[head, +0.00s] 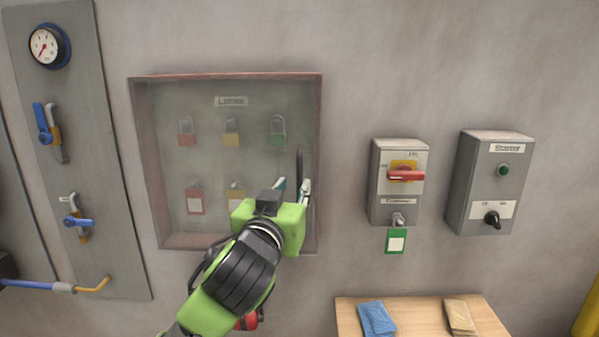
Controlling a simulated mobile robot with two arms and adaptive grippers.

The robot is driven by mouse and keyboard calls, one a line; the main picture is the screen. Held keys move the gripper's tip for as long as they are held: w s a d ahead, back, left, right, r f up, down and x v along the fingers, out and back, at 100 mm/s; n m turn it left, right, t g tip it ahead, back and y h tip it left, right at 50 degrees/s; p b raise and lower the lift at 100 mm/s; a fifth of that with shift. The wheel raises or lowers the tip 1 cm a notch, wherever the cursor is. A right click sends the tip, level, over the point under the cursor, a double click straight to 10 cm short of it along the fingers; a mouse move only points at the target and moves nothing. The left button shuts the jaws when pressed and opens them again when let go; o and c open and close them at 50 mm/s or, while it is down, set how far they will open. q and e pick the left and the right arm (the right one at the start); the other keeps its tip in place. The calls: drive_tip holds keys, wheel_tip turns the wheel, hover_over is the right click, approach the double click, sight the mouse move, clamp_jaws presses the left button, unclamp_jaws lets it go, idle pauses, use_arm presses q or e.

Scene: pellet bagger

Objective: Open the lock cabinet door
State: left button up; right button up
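The lock cabinet (225,76) is a red-framed wall box with a hazy see-through door (210,150) that looks shut. A dark upright handle (299,163) is at the door's right side. My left gripper (293,186) is in front of the lower right of the door, at the handle's lower end. Its two fingertips are apart, one on each side of the handle in the picture; contact cannot be told. The gripper body hides the cabinet's lower right part. My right gripper is not in view.
Right of the cabinet are a grey switch box (381,190) with a red knob and a green tag (396,241), and a starter box (478,185). A wooden table (415,318) stands below. A valve panel (85,120) is at left.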

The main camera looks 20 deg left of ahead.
sight(299, 178)
use_arm(q)
drive_tip(key=w, duration=0.2)
drive_tip(key=w+p, duration=0.1)
drive_tip(key=w, duration=0.2)
drive_tip(key=shift+w+a+r, duration=0.1)
drive_tip(key=shift+w+a, duration=0.15)
drive_tip(key=shift+w, duration=0.15)
drive_tip(key=shift+w+p, duration=0.3)
drive_tip(key=shift+w, duration=0.15)
clamp_jaws()
